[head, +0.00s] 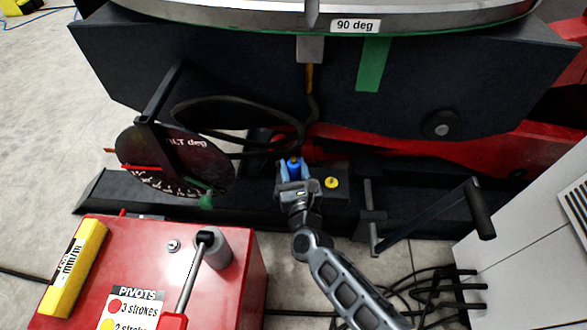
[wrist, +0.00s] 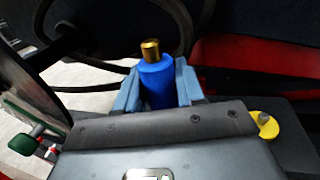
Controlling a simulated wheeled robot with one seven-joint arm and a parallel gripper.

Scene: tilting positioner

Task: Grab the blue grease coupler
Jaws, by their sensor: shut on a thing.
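The blue grease coupler (head: 293,167) is a blue cylinder standing upright among the dark parts below the positioner's table. In the wrist view the coupler (wrist: 157,84) shows a brass tip on top. My gripper (head: 294,170) reaches it from the front, with one finger on each side. In the wrist view my gripper (wrist: 157,85) is shut on the coupler's blue body. The coupler's lower end is hidden behind the gripper body, so I cannot tell whether it touches what is under it.
A yellow capped fitting (head: 331,182) sits just right of my gripper. The tilt dial (head: 176,162) stands to the left, with a black hose (head: 240,107) looping beside it. A red box (head: 150,270) with a lever is front left. A crank handle (head: 478,208) stands right.

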